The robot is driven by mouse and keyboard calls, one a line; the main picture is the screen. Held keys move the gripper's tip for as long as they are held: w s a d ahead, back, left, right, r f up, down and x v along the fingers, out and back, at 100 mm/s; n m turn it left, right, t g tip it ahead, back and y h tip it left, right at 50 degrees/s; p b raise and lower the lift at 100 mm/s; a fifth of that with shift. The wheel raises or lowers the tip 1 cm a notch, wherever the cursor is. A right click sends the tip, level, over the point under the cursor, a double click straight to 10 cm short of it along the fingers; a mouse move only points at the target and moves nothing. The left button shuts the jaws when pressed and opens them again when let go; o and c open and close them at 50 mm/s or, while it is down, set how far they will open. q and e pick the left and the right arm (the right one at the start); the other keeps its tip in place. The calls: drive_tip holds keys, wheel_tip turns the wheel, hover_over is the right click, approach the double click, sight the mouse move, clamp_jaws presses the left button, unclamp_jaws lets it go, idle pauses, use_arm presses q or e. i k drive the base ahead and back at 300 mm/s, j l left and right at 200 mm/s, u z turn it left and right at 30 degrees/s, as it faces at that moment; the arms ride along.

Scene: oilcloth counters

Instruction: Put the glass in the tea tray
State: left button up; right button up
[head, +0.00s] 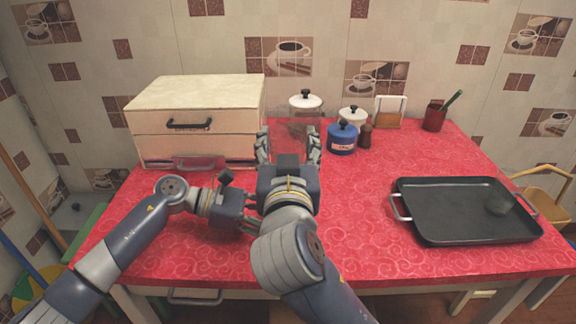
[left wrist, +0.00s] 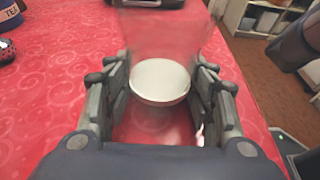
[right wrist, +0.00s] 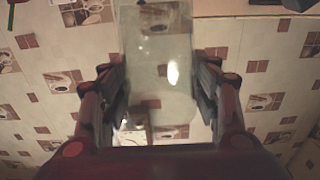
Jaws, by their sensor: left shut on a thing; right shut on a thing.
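The tea tray is a black tray with metal handles (head: 455,228) at the right of the counter in the head view. My left gripper (left wrist: 160,95) is shut on a clear glass-like thing with a pale round end (left wrist: 160,80). In the head view my right arm hides the left fingertips and what they hold.
A cream drawer box (head: 195,120) stands at the back left. The red counter (head: 370,210) is clear left of the tray.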

sight(487, 227)
drive_tip(key=k, duration=1)
